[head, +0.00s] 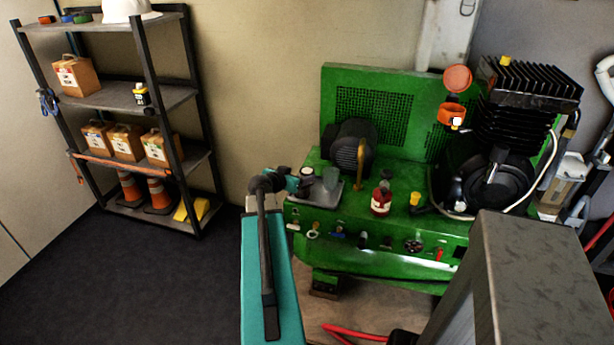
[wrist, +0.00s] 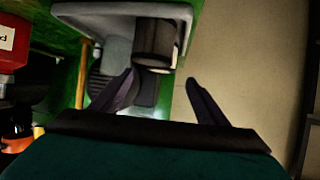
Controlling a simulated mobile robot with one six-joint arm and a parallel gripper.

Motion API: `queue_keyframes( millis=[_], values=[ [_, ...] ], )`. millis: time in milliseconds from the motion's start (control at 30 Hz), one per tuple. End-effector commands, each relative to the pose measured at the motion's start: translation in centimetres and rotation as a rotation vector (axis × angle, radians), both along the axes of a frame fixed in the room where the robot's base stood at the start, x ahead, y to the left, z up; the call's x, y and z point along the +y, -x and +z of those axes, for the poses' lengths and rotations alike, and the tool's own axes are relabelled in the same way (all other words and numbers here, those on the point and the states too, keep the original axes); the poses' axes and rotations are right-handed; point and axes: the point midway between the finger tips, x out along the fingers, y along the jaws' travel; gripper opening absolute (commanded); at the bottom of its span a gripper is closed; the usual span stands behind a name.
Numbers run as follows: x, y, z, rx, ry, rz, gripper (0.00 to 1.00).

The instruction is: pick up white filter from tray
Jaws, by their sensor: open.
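A small grey tray (head: 322,197) sits on the left end of the green machine; in the wrist view its pale rim (wrist: 88,9) is at the top. A short cylinder (wrist: 154,38) with a dark, shadowed side and a pale lower edge lies in it, the likeliest match for the white filter. In the head view a small light-topped cylinder (head: 307,172) shows at the tray, beside a grey piece (head: 331,179). In the head view my gripper (head: 292,184) is at the tray's left edge.
A red bottle (head: 381,199) and a yellow-capped fitting (head: 415,201) stand right of the tray on the green machine. A black motor (head: 352,146) is behind it. A shelf rack (head: 140,100) stands at the left. Dark floor (head: 110,270) is clear there.

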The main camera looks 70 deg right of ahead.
Motion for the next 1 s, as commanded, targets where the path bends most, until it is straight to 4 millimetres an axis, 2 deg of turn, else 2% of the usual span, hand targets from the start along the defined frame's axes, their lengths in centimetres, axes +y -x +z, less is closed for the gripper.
queue_keyframes(
  millis=[567, 1000],
  values=[
    [-0.7, 0.2, -0.3, 0.0, 0.0, -0.001, 0.68],
    [-3.9, 0.3, -1.3, 0.001, -0.002, -0.002, 0.68]
  ],
)
